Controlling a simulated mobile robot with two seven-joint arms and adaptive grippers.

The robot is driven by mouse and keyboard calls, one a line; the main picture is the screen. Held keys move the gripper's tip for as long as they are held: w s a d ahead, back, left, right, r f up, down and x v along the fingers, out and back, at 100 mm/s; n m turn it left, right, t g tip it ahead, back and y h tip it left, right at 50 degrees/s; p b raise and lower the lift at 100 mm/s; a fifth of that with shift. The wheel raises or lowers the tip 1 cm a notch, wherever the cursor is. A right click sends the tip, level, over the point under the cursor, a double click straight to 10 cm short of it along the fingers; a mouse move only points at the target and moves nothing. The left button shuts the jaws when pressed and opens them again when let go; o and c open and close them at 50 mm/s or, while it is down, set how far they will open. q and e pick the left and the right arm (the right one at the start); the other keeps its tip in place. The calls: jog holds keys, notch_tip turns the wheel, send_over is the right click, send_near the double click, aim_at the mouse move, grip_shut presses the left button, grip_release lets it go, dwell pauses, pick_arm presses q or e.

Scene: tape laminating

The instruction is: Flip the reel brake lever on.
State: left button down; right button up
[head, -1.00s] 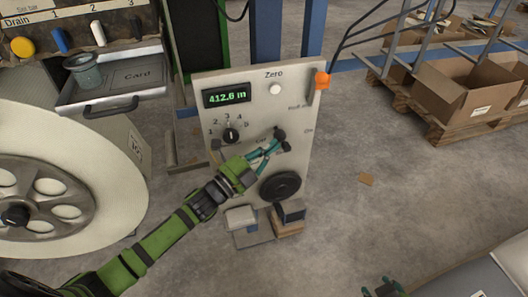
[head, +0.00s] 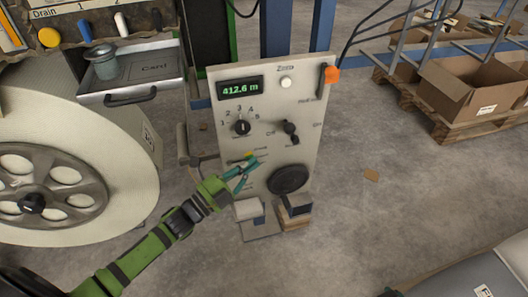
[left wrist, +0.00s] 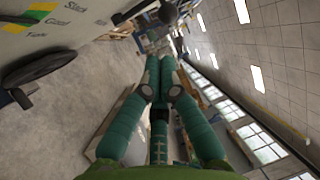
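The grey control panel (head: 225,110) faces me in the head view. A lever with an orange knob (head: 332,75) is at its upper right edge; the label below is too small to read surely. A black switch (head: 291,128) with a pointed handle sits lower, by an "Off" label. My left gripper (head: 255,168) is in front of the panel's lower part, below and left of the black switch. Its teal fingers (left wrist: 161,62) come nearly together in the left wrist view, with nothing between them. My right gripper is at most a dark scrap at the bottom edge.
The panel also has a display (head: 240,87), a white button (head: 286,82), a numbered selector (head: 241,127) and a black handwheel (head: 288,179). A large reel (head: 110,130) and a card tray (head: 130,90) stand left. Floor right of the panel is mostly clear.

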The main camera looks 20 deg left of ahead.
pick_arm(q)
jog(key=v, duration=0.3)
jog(key=shift+s+a, duration=0.1)
jog(key=shift+s, duration=0.15)
pick_arm(e)
jog(key=shift+s+d+f+g, duration=0.25)
jog(key=shift+s+g, duration=0.1)
jog(key=shift+s, duration=0.25)
jog(key=shift+s+d+f+g, duration=0.1)
jog(key=shift+s+f+g, duration=0.1)
jog(key=shift+s+g, duration=0.25)
jog(key=shift+s, duration=0.1)
